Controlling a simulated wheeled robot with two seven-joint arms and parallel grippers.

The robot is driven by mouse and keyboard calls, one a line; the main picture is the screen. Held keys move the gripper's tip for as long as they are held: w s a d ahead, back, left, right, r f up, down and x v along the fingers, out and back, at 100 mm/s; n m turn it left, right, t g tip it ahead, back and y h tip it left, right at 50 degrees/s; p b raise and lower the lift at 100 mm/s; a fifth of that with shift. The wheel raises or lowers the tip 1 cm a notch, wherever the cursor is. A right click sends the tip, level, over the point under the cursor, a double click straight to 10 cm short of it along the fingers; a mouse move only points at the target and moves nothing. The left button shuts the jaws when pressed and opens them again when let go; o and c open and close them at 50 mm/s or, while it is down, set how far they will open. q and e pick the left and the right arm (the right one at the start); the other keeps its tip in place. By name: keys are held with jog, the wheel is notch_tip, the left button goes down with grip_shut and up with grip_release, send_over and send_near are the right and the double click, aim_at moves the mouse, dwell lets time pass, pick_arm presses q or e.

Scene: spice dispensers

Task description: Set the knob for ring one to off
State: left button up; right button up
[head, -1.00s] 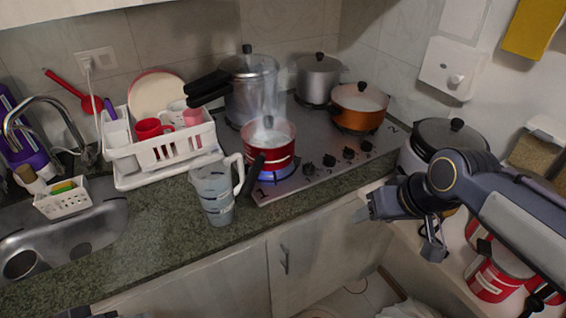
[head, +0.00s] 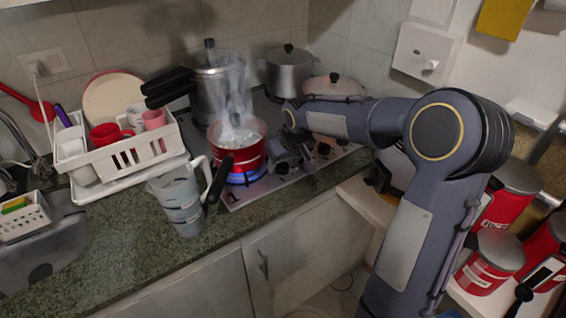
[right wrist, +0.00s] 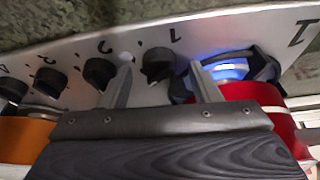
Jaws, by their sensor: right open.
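The knob for ring one (right wrist: 157,62) is a black knob under the printed 1 on the steel stove. In the right wrist view it appears between the two fingers of my right gripper (right wrist: 160,70), which are apart and touch nothing I can make out. In the head view my right gripper (head: 290,150) is over the stove's front knob row, beside the red pot (head: 236,152), and its fingers are hard to see. A blue flame (head: 245,179) burns on ring one under that pot; it also shows in the right wrist view (right wrist: 229,68). My left gripper is out of view.
The knob for ring two (right wrist: 98,72) is close beside one finger. The red pot's black handle (head: 219,180) sticks out over the front edge, near a measuring jug (head: 180,205). A steaming pressure cooker (head: 220,90) stands behind. A dish rack (head: 125,165) is left.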

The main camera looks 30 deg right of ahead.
jog(key=shift+w+f, duration=0.15)
jog(key=shift+f, duration=0.25)
jog(key=c, duration=1)
jog(key=shift+d+r+n, duration=0.1)
jog(key=shift+n, duration=0.3)
jog(key=shift+n+p, duration=0.3)
jog(key=shift+p, duration=0.05)
jog(key=shift+d+n+y+p, duration=0.15)
jog(key=shift+n+y+p, duration=0.2)
jog(key=shift+n+y, duration=0.6)
jog(key=n, duration=0.3)
jog(key=n+g+y, duration=0.1)
jog(key=n, duration=0.2)
jog(key=shift+w+d+n+y+p, duration=0.15)
jog(key=shift+n+y+p, duration=0.1)
jog(key=shift+n+p, duration=0.15)
